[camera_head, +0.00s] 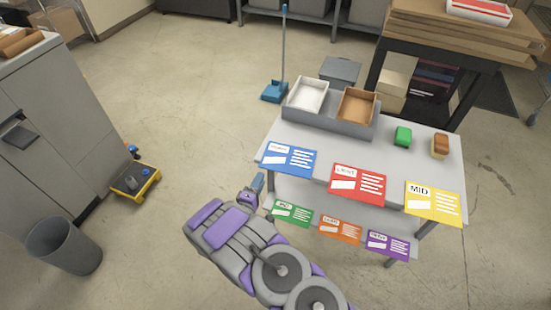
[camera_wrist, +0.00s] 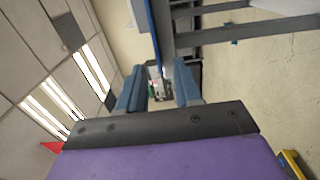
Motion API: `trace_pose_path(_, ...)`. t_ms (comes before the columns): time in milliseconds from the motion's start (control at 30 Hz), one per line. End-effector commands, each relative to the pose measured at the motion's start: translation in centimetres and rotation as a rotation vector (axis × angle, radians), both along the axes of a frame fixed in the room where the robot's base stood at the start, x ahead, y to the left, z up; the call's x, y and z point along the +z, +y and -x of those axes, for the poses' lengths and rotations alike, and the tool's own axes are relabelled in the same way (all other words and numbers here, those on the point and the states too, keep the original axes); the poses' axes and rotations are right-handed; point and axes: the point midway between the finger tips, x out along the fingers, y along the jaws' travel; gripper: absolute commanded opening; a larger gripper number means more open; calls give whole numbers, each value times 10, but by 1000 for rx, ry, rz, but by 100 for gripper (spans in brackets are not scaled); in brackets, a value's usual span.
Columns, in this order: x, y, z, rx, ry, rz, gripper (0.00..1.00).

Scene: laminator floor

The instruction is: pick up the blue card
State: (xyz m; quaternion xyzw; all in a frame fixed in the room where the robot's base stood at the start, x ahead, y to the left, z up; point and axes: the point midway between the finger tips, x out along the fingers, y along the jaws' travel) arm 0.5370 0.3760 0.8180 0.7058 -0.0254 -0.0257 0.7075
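The blue card (camera_head: 290,158) is a flat panel with a white label and white lines. It sits at the left front edge of the grey table. My gripper (camera_head: 258,184) is below and left of it in the head view, apart from it as far as I can tell. In the wrist view my gripper (camera_wrist: 158,88) has its two blue fingers spread, with nothing held between them. A thin blue strip beyond the fingers in the wrist view may be the card seen edge-on; I cannot tell.
The table's front also bears a red card (camera_head: 357,184) and a yellow card (camera_head: 433,203). Green (camera_head: 292,213), orange (camera_head: 340,231) and purple (camera_head: 388,244) cards hang lower. A grey tray (camera_head: 330,122) stands on top. A yellow cart (camera_head: 135,183) and grey bin (camera_head: 64,246) are left; floor between is clear.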

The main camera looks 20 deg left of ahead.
Motion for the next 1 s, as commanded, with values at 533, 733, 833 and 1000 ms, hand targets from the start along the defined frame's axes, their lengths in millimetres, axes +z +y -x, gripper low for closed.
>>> trace_pose_path(533, 1, -8, -55, 1, 1, -3, 34)
trace_pose_path(733, 2, -8, -59, 2, 1, -2, 34)
trace_pose_path(833, 2, -8, -59, 2, 1, -1, 34)
trace_pose_path(1000, 2, -8, -59, 2, 1, -1, 19)
